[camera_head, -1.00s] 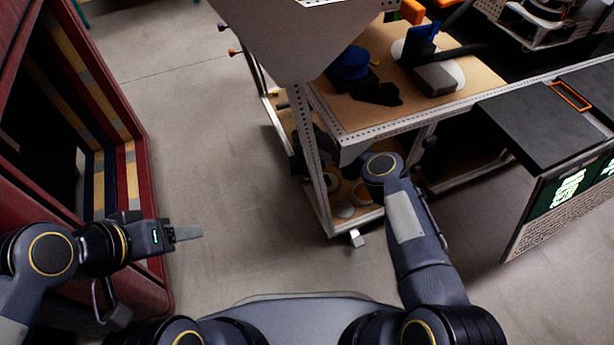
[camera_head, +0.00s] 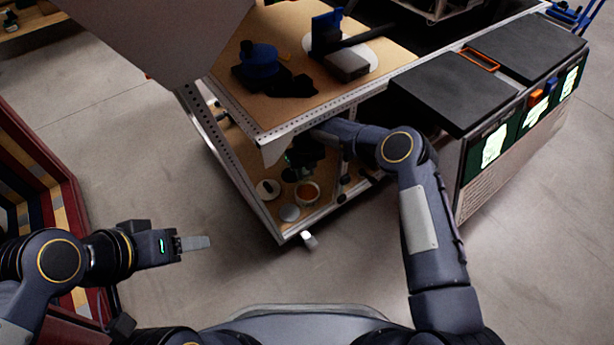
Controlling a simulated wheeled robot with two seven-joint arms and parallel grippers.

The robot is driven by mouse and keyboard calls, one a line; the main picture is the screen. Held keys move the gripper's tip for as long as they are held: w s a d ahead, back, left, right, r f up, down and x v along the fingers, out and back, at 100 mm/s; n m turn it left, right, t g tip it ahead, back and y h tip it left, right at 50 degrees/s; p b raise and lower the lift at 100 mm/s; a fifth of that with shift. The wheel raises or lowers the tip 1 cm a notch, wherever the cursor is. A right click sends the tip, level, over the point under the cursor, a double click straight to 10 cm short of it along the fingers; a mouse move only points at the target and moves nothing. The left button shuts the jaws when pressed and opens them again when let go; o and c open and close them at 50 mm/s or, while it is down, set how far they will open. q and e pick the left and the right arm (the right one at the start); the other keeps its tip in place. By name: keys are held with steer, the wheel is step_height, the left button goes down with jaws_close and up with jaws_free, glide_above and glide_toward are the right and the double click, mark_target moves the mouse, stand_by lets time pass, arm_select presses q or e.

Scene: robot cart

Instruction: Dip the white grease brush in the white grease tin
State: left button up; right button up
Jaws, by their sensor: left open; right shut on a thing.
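My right gripper (camera_head: 300,167) reaches under the cart's top board, above its lower shelf. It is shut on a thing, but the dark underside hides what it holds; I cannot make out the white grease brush. On the shelf below are a round tin with orange-brown contents (camera_head: 307,193), a round whitish tin (camera_head: 268,189) with a small dark mark in it, and a flat pale disc (camera_head: 289,212). The whitish tin looks like the white grease tin. My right gripper is apart from it, up and to the right. My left gripper (camera_head: 205,243) is open and empty over the floor.
The cart's metal frame (camera_head: 230,160) and top board edge (camera_head: 330,108) surround the lower shelf. A blue-and-black item (camera_head: 260,62) and a tool with a white disc stand on top. Dark bins (camera_head: 455,95) stand at right. A red-framed unit (camera_head: 40,150) is at left. The floor between is clear.

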mark_target(307, 180)
steer(key=shift+d+r, duration=0.15)
steer(key=shift+d, duration=0.2)
steer(key=shift+f+b, duration=0.85)
step_height(307, 180, down, 3)
steer(key=b, duration=0.3)
steer(key=shift+f, duration=0.15)
steer(key=shift+f+p, duration=0.3)
steer(key=shift+f, duration=1.1)
steer(key=shift+f, duration=0.75)
steer(key=shift+r, duration=0.1)
